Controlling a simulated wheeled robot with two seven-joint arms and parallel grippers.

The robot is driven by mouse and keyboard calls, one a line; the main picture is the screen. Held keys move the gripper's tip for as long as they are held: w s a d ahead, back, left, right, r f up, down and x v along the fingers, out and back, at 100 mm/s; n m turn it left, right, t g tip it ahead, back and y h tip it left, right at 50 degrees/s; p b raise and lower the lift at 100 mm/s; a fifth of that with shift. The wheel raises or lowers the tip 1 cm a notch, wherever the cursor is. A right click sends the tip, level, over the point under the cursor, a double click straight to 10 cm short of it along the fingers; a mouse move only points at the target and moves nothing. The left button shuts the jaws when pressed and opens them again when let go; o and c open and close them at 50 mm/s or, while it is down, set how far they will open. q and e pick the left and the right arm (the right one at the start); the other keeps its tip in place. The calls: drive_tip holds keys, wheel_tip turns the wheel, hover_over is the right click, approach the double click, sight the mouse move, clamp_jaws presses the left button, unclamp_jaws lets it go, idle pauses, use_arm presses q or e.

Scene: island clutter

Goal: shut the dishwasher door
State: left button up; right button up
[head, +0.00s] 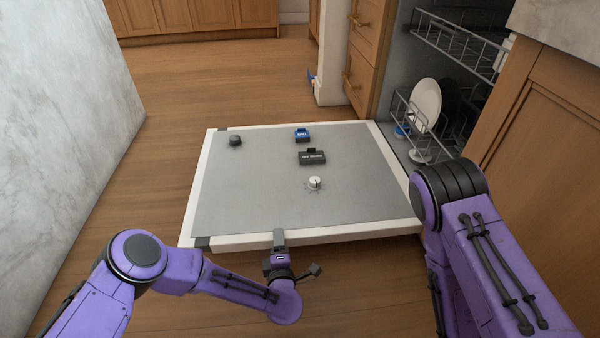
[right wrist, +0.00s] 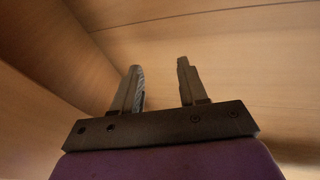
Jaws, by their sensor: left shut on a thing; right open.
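The dishwasher door (head: 262,205) is folded down, lying open and about flat above the wood floor in the head view. Its inner face is grey with a white border. My left gripper (head: 279,240) is shut on the door's near side edge. The dishwasher (head: 405,70) is at the right, with its opening showing racks inside. My right gripper (right wrist: 160,90) is open and empty in the right wrist view, near plain wood surfaces. In the head view my right arm hides the door's near right corner, and the right gripper is out of sight.
The lower rack (head: 408,115) holds a white plate (head: 426,104) and other dishes. The upper rack (head: 455,42) sits partly out. A wooden cabinet (head: 540,130) stands at the right, drawers (head: 366,55) beyond the dishwasher, and a marble island (head: 70,110) at left.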

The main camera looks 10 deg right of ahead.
use_arm(q)
drive_tip(key=shift+m, duration=0.6)
drive_tip(key=r+p, duration=0.1)
drive_tip(key=r, duration=0.1)
drive_tip(key=r+p, duration=0.4)
drive_tip(key=shift+d, duration=0.4)
drive_tip(key=shift+m+y, duration=0.3)
drive_tip(key=shift+m, duration=0.4)
drive_tip(key=shift+d+r+p, duration=0.25)
drive_tip(key=shift+r+p, duration=0.6)
drive_tip(key=shift+r, duration=0.1)
drive_tip(key=shift+d+r+p, duration=0.25)
drive_tip(key=shift+r+p, duration=0.65)
drive_tip(key=shift+r, duration=0.1)
drive_tip(key=shift+d+r+p, duration=0.25)
drive_tip(key=shift+r+p, duration=0.6)
drive_tip(key=shift+r, duration=0.1)
drive_tip(key=shift+m, duration=0.6)
drive_tip(key=shift+d+r+p, duration=0.35)
drive_tip(key=shift+r+p, duration=0.4)
drive_tip(key=shift+r, duration=0.2)
drive_tip(key=shift+d+r+p, duration=0.35)
drive_tip(key=shift+r+p, duration=0.35)
drive_tip(key=shift+r, duration=0.2)
drive_tip(key=shift+d+r+p, duration=0.35)
drive_tip(key=shift+r+p, duration=0.4)
drive_tip(key=shift+r, duration=0.2)
